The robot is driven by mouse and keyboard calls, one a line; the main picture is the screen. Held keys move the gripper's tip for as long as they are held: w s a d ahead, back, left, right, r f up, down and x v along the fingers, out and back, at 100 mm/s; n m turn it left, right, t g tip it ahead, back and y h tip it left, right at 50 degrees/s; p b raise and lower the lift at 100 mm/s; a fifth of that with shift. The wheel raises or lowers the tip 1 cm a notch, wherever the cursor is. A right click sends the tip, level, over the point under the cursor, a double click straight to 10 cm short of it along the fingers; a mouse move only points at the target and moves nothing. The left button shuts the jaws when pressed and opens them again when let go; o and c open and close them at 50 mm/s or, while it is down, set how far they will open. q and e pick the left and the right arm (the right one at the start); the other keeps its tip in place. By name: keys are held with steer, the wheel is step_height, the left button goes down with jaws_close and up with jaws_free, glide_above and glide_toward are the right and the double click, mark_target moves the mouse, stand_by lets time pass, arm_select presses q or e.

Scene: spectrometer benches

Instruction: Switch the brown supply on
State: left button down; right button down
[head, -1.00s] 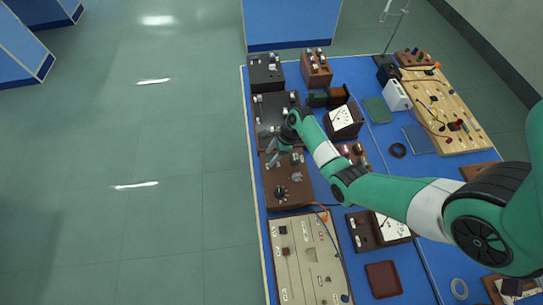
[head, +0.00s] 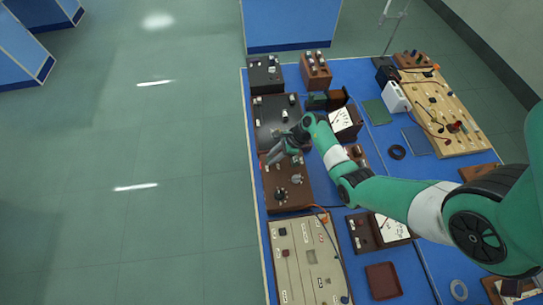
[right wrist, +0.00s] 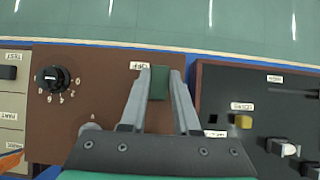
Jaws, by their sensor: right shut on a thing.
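The brown supply (head: 292,200) is a brown box near the left edge of the blue bench in the head view, with a black knob (head: 280,194) on top. The right wrist view shows its brown top (right wrist: 100,105), the dial knob (right wrist: 52,78) and a small white label (right wrist: 140,66). My right gripper (head: 272,158) is over the supply's far end. In the right wrist view its fingers (right wrist: 160,82) are shut on a small dark green block (right wrist: 160,84), which seems to be the supply's switch; its base is partly hidden. My left gripper is not in view.
A black box (head: 268,109) stands close beside the supply; its switches also show in the right wrist view (right wrist: 243,121). A pale panel (head: 300,258) lies on the near side. Meters and other boxes stand to the right, under my right arm.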

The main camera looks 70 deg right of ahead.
steer(key=shift+s+f+t, duration=0.1)
steer(key=shift+t, duration=0.3)
steer(key=shift+y, duration=0.3)
steer(key=c, duration=0.6)
jaws_free()
steer(key=shift+c, duration=0.2)
steer(key=p+v, duration=0.2)
steer(key=v, duration=0.9)
steer(key=shift+s+d+r+p, duration=0.15)
steer(key=shift+s+r+p, duration=0.05)
steer(key=shift+r+p, duration=0.1)
steer(key=shift+w, duration=0.1)
